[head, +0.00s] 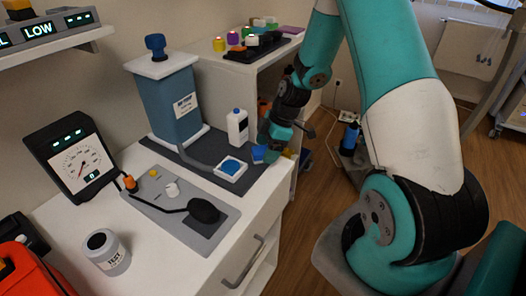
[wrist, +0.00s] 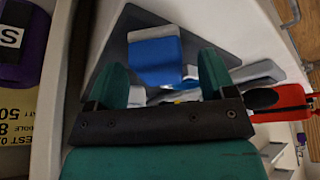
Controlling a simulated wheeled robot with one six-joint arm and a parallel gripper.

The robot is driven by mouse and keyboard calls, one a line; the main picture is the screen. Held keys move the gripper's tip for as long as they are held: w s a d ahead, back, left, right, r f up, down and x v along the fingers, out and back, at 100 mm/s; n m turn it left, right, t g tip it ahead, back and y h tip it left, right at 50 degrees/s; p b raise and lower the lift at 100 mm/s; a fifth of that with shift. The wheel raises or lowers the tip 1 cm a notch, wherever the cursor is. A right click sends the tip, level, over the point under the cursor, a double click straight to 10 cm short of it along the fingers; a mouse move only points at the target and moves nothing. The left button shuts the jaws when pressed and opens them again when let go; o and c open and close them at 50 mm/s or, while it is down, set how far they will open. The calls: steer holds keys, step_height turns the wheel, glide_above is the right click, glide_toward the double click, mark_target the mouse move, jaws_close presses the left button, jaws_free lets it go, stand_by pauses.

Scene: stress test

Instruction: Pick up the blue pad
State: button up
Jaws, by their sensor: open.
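In the wrist view, a blue face with a white edge, likely the pad (wrist: 155,58), shows between and beyond the two teal fingers. The gap to the pad is hard to judge.
A white bottle (head: 237,127) and a tall blue dispenser (head: 174,105) stand behind the pad. A grey lever panel (head: 182,208), gauge (head: 76,163) and TEST jar (head: 106,252) are at left. In the wrist view, a red item (wrist: 285,101) lies right.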

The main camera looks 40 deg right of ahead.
steer(key=shift+a+f, duration=0.15)
steer(key=shift+f, duration=0.3)
steer(key=shift+c, duration=0.2)
steer(key=c, duration=1)
steer(key=shift+w+r, duration=0.1)
steer(key=shift+r, duration=0.05)
step_height(320, 180, up, 20)
steer(key=shift+f+b, duration=0.1)
steer(key=shift+b, duration=0.5)
